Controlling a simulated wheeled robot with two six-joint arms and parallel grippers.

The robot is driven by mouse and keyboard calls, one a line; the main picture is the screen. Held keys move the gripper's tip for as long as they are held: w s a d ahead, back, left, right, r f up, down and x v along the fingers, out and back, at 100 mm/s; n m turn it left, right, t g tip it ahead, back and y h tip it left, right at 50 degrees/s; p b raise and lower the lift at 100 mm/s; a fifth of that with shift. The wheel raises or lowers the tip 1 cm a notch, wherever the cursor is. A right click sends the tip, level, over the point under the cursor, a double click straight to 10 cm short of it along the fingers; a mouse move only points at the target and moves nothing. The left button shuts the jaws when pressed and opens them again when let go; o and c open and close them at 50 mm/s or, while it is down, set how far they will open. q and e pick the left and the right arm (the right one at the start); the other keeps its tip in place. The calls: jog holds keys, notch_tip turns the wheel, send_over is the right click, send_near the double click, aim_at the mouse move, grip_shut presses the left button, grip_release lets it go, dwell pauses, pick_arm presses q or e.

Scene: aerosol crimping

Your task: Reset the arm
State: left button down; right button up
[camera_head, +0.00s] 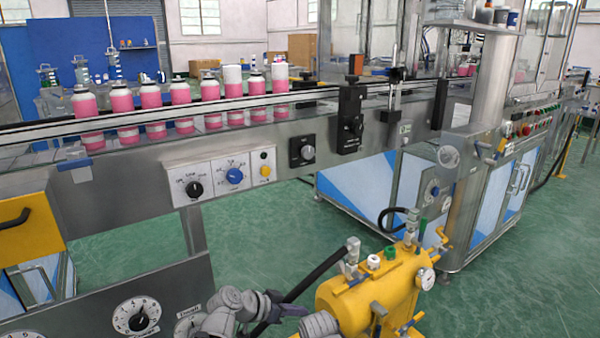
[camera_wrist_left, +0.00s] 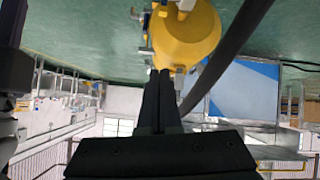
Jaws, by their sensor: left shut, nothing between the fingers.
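My left arm comes in at the bottom middle of the head view. Its gripper (camera_head: 285,308) is low in front of the yellow tank (camera_head: 362,292), and its dark fingers are small there. In the left wrist view the two dark fingers of this gripper (camera_wrist_left: 161,76) lie together, shut, with nothing between them. They point toward the yellow tank (camera_wrist_left: 187,35); I cannot tell the gap between them and the tank. A grey rounded arm part of mine shows beside the tank. My right gripper is not in view.
A conveyor (camera_head: 325,98) carries several pink cans (camera_head: 181,93). A control panel (camera_head: 222,175) sits on its side, and a panel with dials (camera_head: 138,315) is at lower left. A black hose (camera_head: 318,272) runs by the tank. Green floor (camera_head: 270,225) lies open behind it.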

pick_arm(q)
jog(key=s+a+f+n+g+y, duration=0.3)
jog(key=s+a+f+n+y, duration=0.15)
jog(key=a, duration=0.45)
jog(key=s+a+f+n+g+y, duration=0.2)
jog(key=s+a+f+n+y, duration=0.3)
jog(key=a, duration=0.3)
jog(key=s+d+r+m+g+y+p, duration=0.1)
jog(key=s+d+r+m+p, duration=0.1)
jog(key=s+d+r+p, duration=0.3)
jog(key=s+d+r+m+p, duration=0.2)
jog(key=d+r+m+p, duration=0.15)
jog(key=d, duration=0.35)
notch_tip(320, 180, up, 38)
jog(key=n+p, duration=0.1)
jog(key=p, duration=3.6)
jog(key=shift+a+f, duration=0.2)
jog(key=shift+a, duration=0.2)
jog(key=shift+w+a, duration=0.1)
